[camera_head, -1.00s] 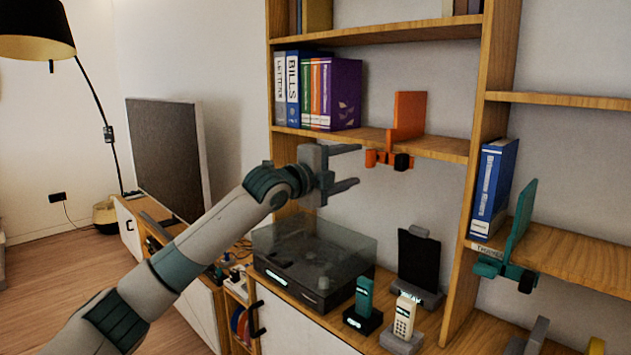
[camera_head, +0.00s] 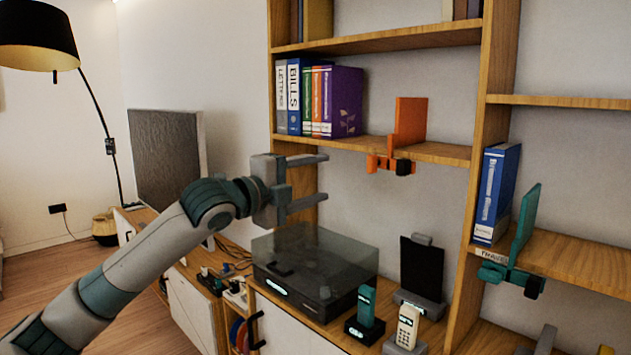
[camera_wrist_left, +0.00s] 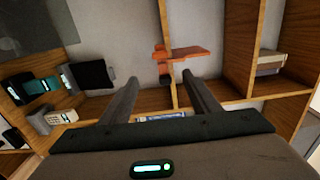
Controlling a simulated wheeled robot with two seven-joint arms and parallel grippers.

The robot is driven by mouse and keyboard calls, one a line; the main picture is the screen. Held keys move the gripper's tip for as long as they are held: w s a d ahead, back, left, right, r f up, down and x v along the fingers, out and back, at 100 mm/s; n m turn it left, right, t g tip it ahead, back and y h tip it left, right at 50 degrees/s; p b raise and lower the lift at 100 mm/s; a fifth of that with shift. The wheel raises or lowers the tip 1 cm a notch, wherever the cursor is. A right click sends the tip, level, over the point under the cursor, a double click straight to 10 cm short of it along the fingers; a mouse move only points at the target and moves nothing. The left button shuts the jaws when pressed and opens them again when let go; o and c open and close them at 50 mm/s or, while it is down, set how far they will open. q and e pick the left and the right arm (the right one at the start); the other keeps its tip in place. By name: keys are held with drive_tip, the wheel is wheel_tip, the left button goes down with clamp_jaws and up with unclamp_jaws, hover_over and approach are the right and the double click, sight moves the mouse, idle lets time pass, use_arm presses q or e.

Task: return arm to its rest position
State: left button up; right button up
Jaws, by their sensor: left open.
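My left gripper (camera_head: 318,180) is open and empty in the head view, its two grey fingers pointing right with a gap between them. It hangs in the air in front of the bookcase, below the row of binders and above the turntable. My left arm comes in from the lower left. In the left wrist view, the two fingers (camera_wrist_left: 160,95) stand apart with nothing held between them, and the orange bookend (camera_wrist_left: 186,54) shows beyond them. My right gripper is in neither view.
The orange bookend (camera_head: 408,125) stands on the shelf, its clamp at the front edge. Binders (camera_head: 318,100) stand left of it. The glass-lidded turntable (camera_head: 310,262), phones (camera_head: 366,304) and a black stand (camera_head: 422,268) occupy the cabinet. A blue binder (camera_head: 494,195) and green bookend (camera_head: 524,228) are at right.

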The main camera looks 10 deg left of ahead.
use_arm(q)
drive_tip(key=shift+f, duration=0.1)
